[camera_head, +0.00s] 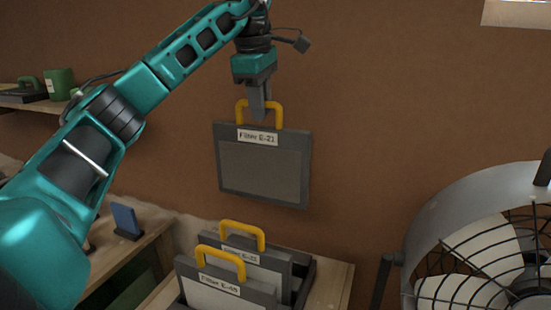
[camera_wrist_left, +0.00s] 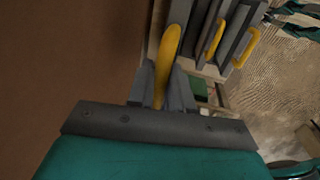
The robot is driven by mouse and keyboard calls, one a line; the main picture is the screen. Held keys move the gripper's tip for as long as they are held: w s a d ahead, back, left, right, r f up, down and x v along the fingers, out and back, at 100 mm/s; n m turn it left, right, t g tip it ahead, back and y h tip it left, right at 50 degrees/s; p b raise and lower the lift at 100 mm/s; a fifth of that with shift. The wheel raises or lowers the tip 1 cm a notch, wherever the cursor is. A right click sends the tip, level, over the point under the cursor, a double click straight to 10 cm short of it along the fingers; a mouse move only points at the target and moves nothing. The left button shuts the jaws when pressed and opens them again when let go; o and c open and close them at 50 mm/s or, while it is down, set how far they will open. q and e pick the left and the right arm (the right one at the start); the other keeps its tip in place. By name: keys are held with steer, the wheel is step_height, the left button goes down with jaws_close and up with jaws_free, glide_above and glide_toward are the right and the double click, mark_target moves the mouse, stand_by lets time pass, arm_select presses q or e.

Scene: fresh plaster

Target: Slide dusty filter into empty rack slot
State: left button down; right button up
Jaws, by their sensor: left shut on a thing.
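My left gripper (camera_head: 259,108) is shut on the yellow handle of a grey-framed filter (camera_head: 264,172) labelled "Filter E-21". The filter hangs upright in the air, above and apart from the rack. In the left wrist view the yellow handle (camera_wrist_left: 167,60) sits between the fingers (camera_wrist_left: 162,88). Below is the dark rack (camera_head: 302,283), holding two filters with yellow handles. The front one (camera_head: 226,291) has a lighter panel; the other filter (camera_head: 262,258) stands behind it. The rack's slots are mostly hidden by these filters.
A large fan (camera_head: 480,250) with a wire guard stands at the right. A wooden bench carries a small blue item (camera_head: 126,220) at the left. A shelf (camera_head: 32,107) with green objects is on the left wall. The wall area right of the held filter is clear.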

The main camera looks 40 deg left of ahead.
arm_select(q)
steer(key=f, duration=0.1)
steer(key=s+f, duration=0.1)
steer(key=f, duration=0.2)
steer(key=shift+s+f, duration=0.2)
steer(key=shift+s, duration=0.15)
glide_above(260, 199)
step_height(260, 199, down, 9)
steer(key=shift+s+a+r, duration=0.1)
steer(key=shift+s+r, duration=0.05)
steer(key=shift+r, duration=0.05)
steer(key=shift+f, duration=0.4)
steer(key=shift+f+b, duration=1.3)
steer(key=shift+f, duration=0.6)
steer(key=shift+f+b, duration=1)
steer(key=shift+f, duration=1.1)
arm_select(e)
steer(key=f, duration=0.2)
steer(key=s+f, duration=0.1)
steer(key=f, duration=0.1)
steer(key=shift+f, duration=0.35)
steer(key=shift+r, duration=0.3)
